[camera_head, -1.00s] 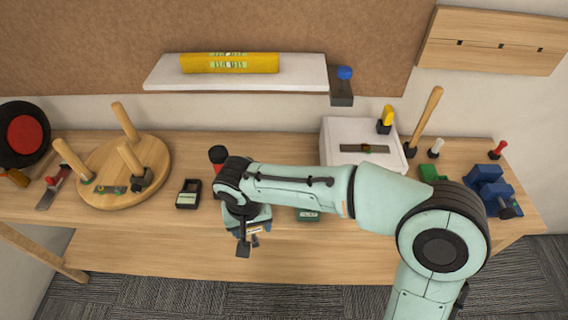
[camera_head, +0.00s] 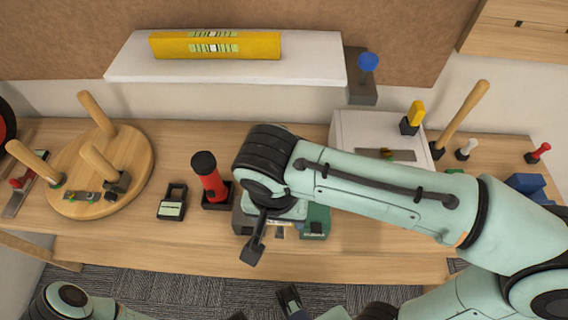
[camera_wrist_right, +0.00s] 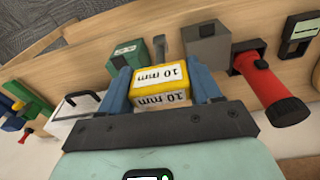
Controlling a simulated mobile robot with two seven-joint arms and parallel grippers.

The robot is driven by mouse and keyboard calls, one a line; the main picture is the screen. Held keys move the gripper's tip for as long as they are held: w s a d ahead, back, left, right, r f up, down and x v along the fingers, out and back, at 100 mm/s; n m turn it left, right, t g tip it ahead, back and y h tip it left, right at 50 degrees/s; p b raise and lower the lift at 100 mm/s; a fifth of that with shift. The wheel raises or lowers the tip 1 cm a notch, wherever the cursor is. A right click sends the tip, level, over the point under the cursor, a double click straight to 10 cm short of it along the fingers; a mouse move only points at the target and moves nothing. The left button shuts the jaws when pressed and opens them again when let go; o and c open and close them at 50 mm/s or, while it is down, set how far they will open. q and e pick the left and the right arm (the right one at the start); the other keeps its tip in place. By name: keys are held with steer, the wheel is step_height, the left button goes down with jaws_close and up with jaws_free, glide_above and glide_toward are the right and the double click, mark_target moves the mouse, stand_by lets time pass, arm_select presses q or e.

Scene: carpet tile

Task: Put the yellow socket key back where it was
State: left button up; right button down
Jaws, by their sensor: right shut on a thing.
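The yellow socket key (camera_wrist_right: 161,76), a yellow block handle with white "10 mm" labels, is between the blue fingers of my right gripper (camera_wrist_right: 160,88) in the right wrist view. A grey shaft (camera_wrist_right: 160,45) shows beyond the handle. In the head view, my right gripper (camera_head: 258,238) is low over the bench front, beside a grey block (camera_head: 243,219) and a green box (camera_head: 315,222); the wrist mostly hides the key. The grey block also shows in the wrist view (camera_wrist_right: 208,43). Dark parts at the bottom edge may be my left gripper (camera_head: 290,299); its jaws are unclear.
A red torch (camera_head: 210,180) stands in a black holder left of the grey block. A black-framed gauge (camera_head: 172,203) and an upturned round stool (camera_head: 135,165) are farther left. A white box (camera_head: 360,130) and yellow-topped tool (camera_head: 415,113) are right. A shelf (camera_head: 125,68) holds a yellow level (camera_head: 215,46).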

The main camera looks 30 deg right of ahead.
steer(key=w+d+p, duration=0.2)
steer(key=w+d, duration=0.6)
steer(key=w, duration=0.5)
steer(key=f, duration=0.2)
steer(key=f+b, duration=0.1)
steer(key=f, duration=0.4)
steer(key=shift+w+d+b, duration=0.2)
steer(key=shift+w+b, duration=0.15)
steer(key=shift+b, duration=0.05)
steer(key=shift+f, duration=0.15)
steer(key=shift+c, duration=1)
jaws_free()
step_height(320, 180, up, 12)
steer(key=a+p, duration=0.1)
steer(key=p, duration=0.1)
steer(key=shift+s, duration=0.35)
